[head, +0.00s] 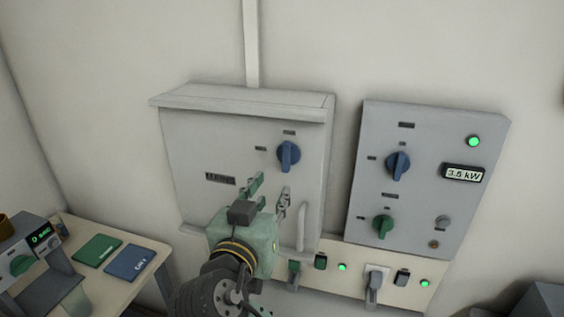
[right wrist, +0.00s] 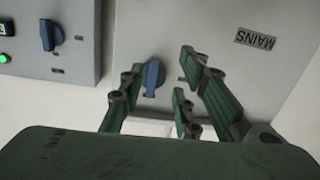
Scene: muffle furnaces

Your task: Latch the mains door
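The grey mains door (head: 185,145) is the front of a wall cabinet in the head view and carries a dark MAINS label (head: 220,179). It looks closed or nearly so; I cannot tell whether it is latched. Its blue knob (head: 289,154) points roughly vertically, and a pale vertical handle (head: 302,228) sits lower right. My right gripper (head: 270,188) is open and empty in front of the door, just below the knob. In the right wrist view the blue knob (right wrist: 153,78) shows between the spread green fingers (right wrist: 160,85), apparently apart from them. My left gripper is not in view.
A grey panel (head: 440,125) with blue and green knobs and a 3.5 kW display (head: 463,173) is to the right. A strip of switches and green lamps (head: 341,267) runs below. A table (head: 75,226) with green and blue booklets stands lower left.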

